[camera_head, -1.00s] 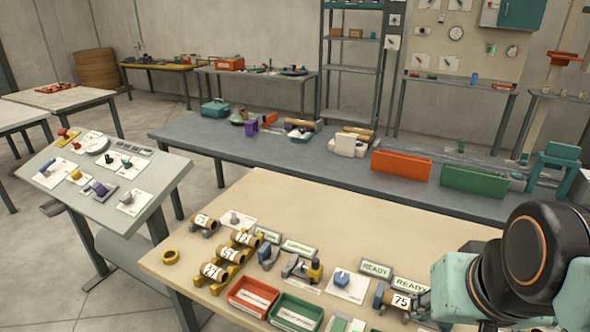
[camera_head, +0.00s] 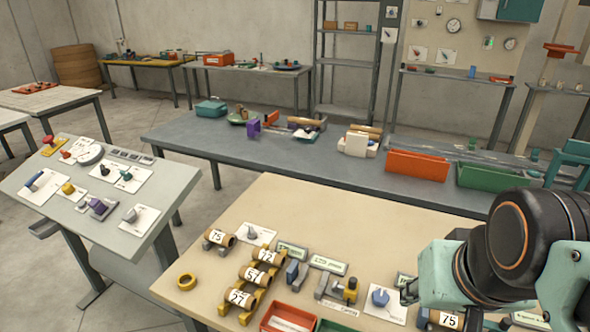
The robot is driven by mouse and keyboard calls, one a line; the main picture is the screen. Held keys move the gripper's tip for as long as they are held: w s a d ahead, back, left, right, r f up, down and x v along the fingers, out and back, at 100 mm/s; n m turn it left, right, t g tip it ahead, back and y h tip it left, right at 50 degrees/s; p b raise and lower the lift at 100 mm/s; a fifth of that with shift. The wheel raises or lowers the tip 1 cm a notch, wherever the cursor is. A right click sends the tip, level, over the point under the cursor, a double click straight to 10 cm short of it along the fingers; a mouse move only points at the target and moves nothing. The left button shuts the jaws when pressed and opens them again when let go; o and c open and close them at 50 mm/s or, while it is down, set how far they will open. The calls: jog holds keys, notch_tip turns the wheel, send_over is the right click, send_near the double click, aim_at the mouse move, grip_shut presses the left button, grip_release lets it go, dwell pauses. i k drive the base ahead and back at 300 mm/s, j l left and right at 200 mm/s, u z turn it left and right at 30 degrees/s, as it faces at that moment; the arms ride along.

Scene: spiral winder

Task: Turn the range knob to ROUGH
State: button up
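A blue knob (camera_head: 381,297) stands on a white card on the beige table, at the lower right. A grey knob (camera_head: 252,232) sits on another white card near the table's left side. More knobs stand on the grey sloped panel at left, including a purple one (camera_head: 98,206) and a blue-handled one (camera_head: 33,181). The lettering on the cards is too small to read, so I cannot tell which is the range knob or where ROUGH lies. My gripper (camera_head: 408,292) is just right of the blue knob, mostly hidden by my arm; its finger opening is not clear.
Numbered brown rolls on yellow cradles (camera_head: 253,274), a yellow ring (camera_head: 187,282) and a red bin (camera_head: 290,318) crowd the table's front. The table's back part (camera_head: 330,215) is clear. A blue-grey bench (camera_head: 280,160) stands behind with red and green bins.

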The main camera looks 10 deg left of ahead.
aim_at(252, 234)
jog(key=i+j, duration=0.15)
jog(key=j, duration=0.25)
jog(key=i+j, duration=0.1)
jog(key=j, duration=0.25)
jog(key=i+j, duration=0.15)
jog(key=j, duration=0.25)
jog(key=i+j, duration=0.1)
jog(key=j, duration=0.25)
jog(key=z, duration=0.05)
